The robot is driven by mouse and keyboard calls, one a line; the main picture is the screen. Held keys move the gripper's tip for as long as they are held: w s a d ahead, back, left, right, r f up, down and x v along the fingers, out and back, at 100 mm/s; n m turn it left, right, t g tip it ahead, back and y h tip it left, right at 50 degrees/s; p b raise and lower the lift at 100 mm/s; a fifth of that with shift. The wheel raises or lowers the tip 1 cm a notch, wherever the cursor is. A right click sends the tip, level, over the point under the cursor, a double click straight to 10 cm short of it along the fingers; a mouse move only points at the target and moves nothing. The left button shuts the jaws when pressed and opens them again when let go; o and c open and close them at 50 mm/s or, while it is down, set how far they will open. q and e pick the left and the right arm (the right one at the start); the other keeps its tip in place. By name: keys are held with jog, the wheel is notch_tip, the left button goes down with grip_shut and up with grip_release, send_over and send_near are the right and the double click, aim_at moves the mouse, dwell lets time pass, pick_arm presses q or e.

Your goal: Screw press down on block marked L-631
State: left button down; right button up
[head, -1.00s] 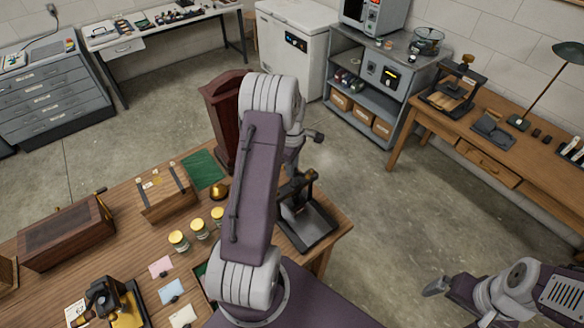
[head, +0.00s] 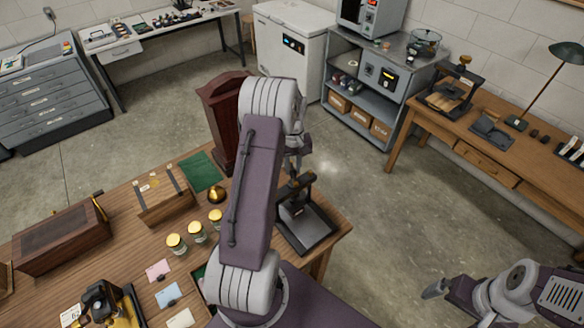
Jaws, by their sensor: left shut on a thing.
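A small dark press (head: 304,229) with a flat black base and an upright post stands at the right end of the near wooden table. My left arm reaches over the table and hides part of it. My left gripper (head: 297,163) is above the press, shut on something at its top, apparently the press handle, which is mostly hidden. I can see no block marked L-631; the space under the press is partly covered. My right gripper (head: 436,289) is at the lower right, away from both tables; its fingers are too unclear to read.
Another press (head: 455,90) with wood in it stands on the right bench. The near table also holds several jars (head: 197,232), a brass bell (head: 216,193), wooden boxes (head: 163,199) and cards (head: 159,270). A dark wooden case (head: 223,110) stands behind. Floor between tables is clear.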

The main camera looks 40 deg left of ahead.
pick_arm(q)
jog(key=m, duration=0.4)
jog(key=shift+w+d+m, duration=0.15)
jog(key=shift+w+m, duration=0.05)
jog(key=shift+m, duration=0.2)
jog(key=m, duration=0.4)
jog(key=shift+d, duration=0.2)
jog(key=m, duration=0.5)
jog(key=shift+d+b, duration=0.2)
jog(key=shift+b, duration=0.15)
jog(key=m, duration=0.4)
jog(key=shift+s+d+r+m, duration=0.1)
jog(key=shift+d+m, duration=0.05)
jog(key=shift+m, duration=0.15)
jog(key=m, duration=0.3)
jog(key=shift+s+d+m, duration=0.15)
jog(key=shift+m, duration=0.15)
jog(key=m, duration=0.4)
jog(key=shift+s, duration=0.2)
jog(key=m, duration=0.5)
jog(key=shift+s, duration=0.2)
jog(key=m, duration=0.4)
jog(key=shift+s, duration=0.3)
